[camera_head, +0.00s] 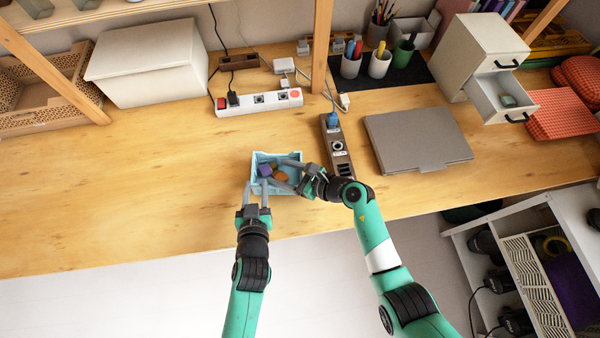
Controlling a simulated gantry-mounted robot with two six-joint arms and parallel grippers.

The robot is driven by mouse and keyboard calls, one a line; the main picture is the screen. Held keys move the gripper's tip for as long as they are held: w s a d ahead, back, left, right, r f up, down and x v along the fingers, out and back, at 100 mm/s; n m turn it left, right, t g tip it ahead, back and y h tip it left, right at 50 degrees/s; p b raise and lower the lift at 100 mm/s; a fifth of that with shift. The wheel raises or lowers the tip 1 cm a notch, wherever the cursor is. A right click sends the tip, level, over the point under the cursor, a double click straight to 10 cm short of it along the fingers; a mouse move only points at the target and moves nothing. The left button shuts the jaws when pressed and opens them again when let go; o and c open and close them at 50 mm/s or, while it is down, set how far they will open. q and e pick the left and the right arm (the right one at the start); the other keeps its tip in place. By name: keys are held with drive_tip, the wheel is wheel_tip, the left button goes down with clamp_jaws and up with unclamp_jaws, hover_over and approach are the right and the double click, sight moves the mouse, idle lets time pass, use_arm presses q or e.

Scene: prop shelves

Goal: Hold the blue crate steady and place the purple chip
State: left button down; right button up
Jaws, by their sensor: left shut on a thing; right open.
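The light blue crate (286,188) sits near the front edge of the wooden table. Inside it are a purple chip (265,170), an orange-brown chip (279,176) and a small greenish piece beside them. My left gripper (257,190) is shut on the crate's left front part. My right gripper (288,172) is open, with its fingers reaching over the crate's right side above the chips. The fingers hide part of the crate's right wall. I cannot tell whether the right fingers touch any chip.
A dark power strip (338,150) lies just right of the crate, and a grey laptop (418,138) lies beyond it. A white power strip (258,103) is behind. The table (120,190) left of the crate is clear.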

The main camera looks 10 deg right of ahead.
use_arm(q)
drive_tip(key=shift+s+a+f, duration=0.25)
drive_tip(key=shift+s, duration=0.05)
use_arm(e)
drive_tip(key=v, duration=1.1)
use_arm(q)
drive_tip(key=shift+d, duration=0.1)
use_arm(e)
wheel_tip(320, 180, up, 7)
drive_tip(key=shift+s+r, duration=0.1)
use_arm(q)
drive_tip(key=shift+c, duration=2.2)
unclamp_jaws()
drive_tip(key=shift+r, duration=0.1)
drive_tip(key=shift+s, duration=0.1)
drive_tip(key=v, duration=1.2)
